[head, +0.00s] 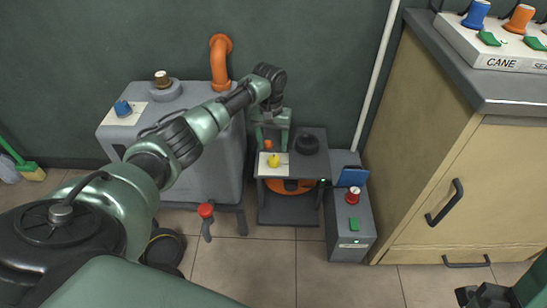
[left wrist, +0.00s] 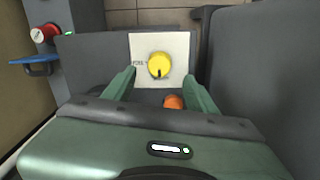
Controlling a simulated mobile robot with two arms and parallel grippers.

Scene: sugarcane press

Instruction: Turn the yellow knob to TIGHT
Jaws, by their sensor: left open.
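The yellow knob (head: 274,160) sits on a pale label plate on top of the low grey machine. In the left wrist view the yellow knob (left wrist: 159,66) has a dark mark on the side nearest my gripper; the lettering left of it is too small to read surely. My left gripper (head: 271,142) points down just behind the knob in the head view. Its fingers (left wrist: 160,88) are open and apart, with the knob beyond and between them, not gripped. Part of my right gripper (head: 484,296) shows at the bottom right edge; its jaws are unclear.
A small orange part (left wrist: 173,102) lies between my left fingers. A grey box with a red button (head: 353,195) is to the right; a large grey tank (head: 178,130) is left. A wooden cabinet (head: 470,190) stands far right.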

